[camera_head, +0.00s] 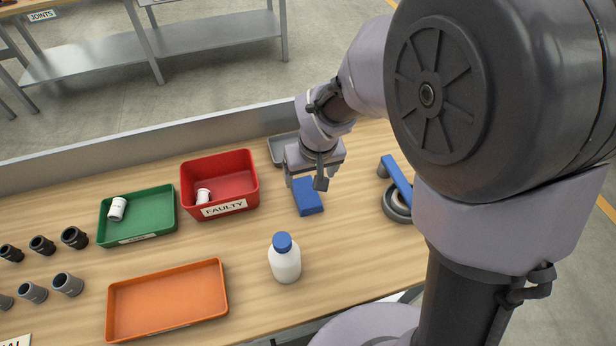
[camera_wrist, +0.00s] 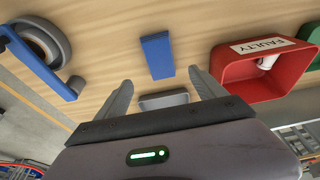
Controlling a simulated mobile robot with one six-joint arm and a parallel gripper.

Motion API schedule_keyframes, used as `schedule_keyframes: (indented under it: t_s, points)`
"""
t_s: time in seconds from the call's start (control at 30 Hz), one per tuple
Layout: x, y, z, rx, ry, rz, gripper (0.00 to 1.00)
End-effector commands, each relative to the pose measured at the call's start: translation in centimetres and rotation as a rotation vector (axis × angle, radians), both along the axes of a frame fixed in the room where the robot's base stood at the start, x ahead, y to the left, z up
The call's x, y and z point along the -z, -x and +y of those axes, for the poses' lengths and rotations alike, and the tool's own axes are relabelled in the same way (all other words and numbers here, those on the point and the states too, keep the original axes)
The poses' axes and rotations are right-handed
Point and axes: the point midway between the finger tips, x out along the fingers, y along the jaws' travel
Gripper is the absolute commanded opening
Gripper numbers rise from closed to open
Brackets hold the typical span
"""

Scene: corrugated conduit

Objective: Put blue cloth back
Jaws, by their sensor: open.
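The blue cloth (camera_head: 307,197) is a small flat folded block lying on the wooden table, right of the red bin. In the wrist view the cloth (camera_wrist: 158,55) lies beyond my fingertips, roughly centred between them. My gripper (camera_head: 306,181) is open and empty, just behind the cloth in the head view. In the wrist view the two fingers of my gripper (camera_wrist: 160,78) stand wide apart, with no contact on the cloth visible. A grey tray (camera_head: 279,149) sits at the table's back, partly hidden by my arm; it also shows between the fingers (camera_wrist: 163,101).
A red FAULTY bin (camera_head: 219,210) and a green tray (camera_head: 160,212) each hold a white part. A blue-capped bottle (camera_head: 285,262) stands in front, beside an orange tray (camera_head: 167,300). A blue-handled tape dispenser (camera_head: 396,203) is on the right.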

Motion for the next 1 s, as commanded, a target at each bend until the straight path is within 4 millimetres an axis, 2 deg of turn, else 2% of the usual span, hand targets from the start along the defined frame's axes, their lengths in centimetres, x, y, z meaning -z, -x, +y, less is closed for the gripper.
schedule_keyframes:
  t_s: [0.1, 0.17, 0.27, 0.3, 0.43, 0.5, 0.6, 0.87, 0.97, 1.0]
  points:
    - [-1.7, 0.5, -0.3, 0.011, -0.006, -0.006, 0.8]
    - [-3.7, 1.4, -0.9, 0.05, -0.023, -0.021, 0.8]
    - [-8.9, 5.0, -2.9, 0.179, -0.087, -0.066, 0.8]
    - [-10.9, 7.0, -3.6, 0.238, -0.12, -0.085, 0.8]
    - [-15.0, 13.7, -5.1, 0.408, -0.233, -0.137, 0.8]
    - [-15.9, 16.5, -5.3, 0.469, -0.284, -0.158, 0.8]
    - [-16.3, 18.7, -5.2, 0.516, -0.326, -0.173, 0.8]
    - [-16.3, 19.2, -5.2, 0.528, -0.337, -0.175, 0.8]
    - [-15.0, 19.1, -5.2, 0.527, -0.337, -0.176, 0.8]
    - [-15.2, 19.1, -5.2, 0.527, -0.337, -0.176, 0.8]
